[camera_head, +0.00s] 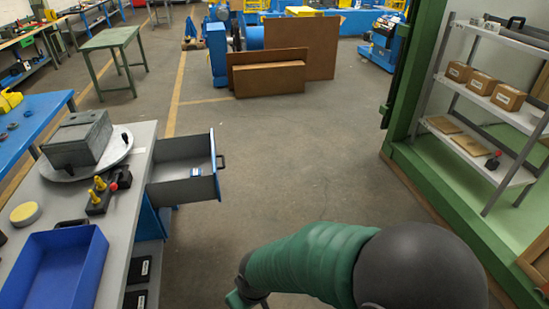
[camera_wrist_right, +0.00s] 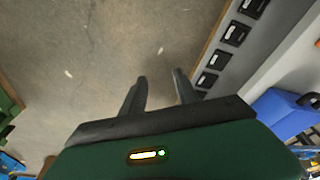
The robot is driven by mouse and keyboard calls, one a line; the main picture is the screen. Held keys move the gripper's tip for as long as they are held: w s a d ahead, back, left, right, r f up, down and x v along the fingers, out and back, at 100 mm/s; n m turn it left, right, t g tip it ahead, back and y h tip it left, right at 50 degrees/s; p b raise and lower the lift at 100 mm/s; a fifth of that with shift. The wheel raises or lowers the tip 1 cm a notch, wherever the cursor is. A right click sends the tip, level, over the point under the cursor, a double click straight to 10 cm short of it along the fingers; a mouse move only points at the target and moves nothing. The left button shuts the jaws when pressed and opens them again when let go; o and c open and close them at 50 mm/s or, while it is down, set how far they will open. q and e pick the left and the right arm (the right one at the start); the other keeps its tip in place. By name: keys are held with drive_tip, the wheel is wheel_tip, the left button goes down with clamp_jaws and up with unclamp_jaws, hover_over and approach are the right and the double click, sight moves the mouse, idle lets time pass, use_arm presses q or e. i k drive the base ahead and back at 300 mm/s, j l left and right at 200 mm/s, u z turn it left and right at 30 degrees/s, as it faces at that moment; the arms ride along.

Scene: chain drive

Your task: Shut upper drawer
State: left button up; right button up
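The upper drawer (camera_head: 182,190) is pulled well out from the right side of the grey-topped workbench (camera_head: 128,215) in the head view. It is a grey box with a dark handle (camera_head: 221,162) on its front panel and a small blue-and-white item (camera_head: 196,171) by its front edge. My right gripper (camera_head: 240,300) is low at the bottom edge of the head view, nearer than the drawer and apart from it. In the right wrist view its two dark fingers (camera_wrist_right: 160,82) are spread with nothing between them. My left gripper is out of view.
A blue bin (camera_head: 58,268), a grey block (camera_head: 78,138) on a round plate and yellow-and-black parts (camera_head: 101,193) sit on the workbench. Black labelled boxes (camera_head: 139,270) are on lower shelves. The floor (camera_head: 290,160) right of the drawer is clear. A green-framed shelf (camera_head: 480,110) stands right.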

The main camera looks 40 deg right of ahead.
sight(169, 183)
drive_tip(key=l+z, duration=0.15)
drive_tip(key=l, duration=0.4)
drive_tip(key=i+l+z, duration=0.15)
drive_tip(key=l, duration=0.35)
drive_tip(key=i+l+z, duration=0.15)
drive_tip(key=l, duration=0.35)
drive_tip(key=i+j, duration=0.2)
drive_tip(key=i, duration=0.25)
drive_tip(key=i+j, duration=0.15)
drive_tip(key=i, duration=0.25)
drive_tip(key=i+j, duration=0.2)
drive_tip(key=i, duration=0.25)
drive_tip(key=i+j, duration=0.2)
drive_tip(key=i, duration=0.25)
drive_tip(key=i+j, duration=0.15)
drive_tip(key=i, duration=0.25)
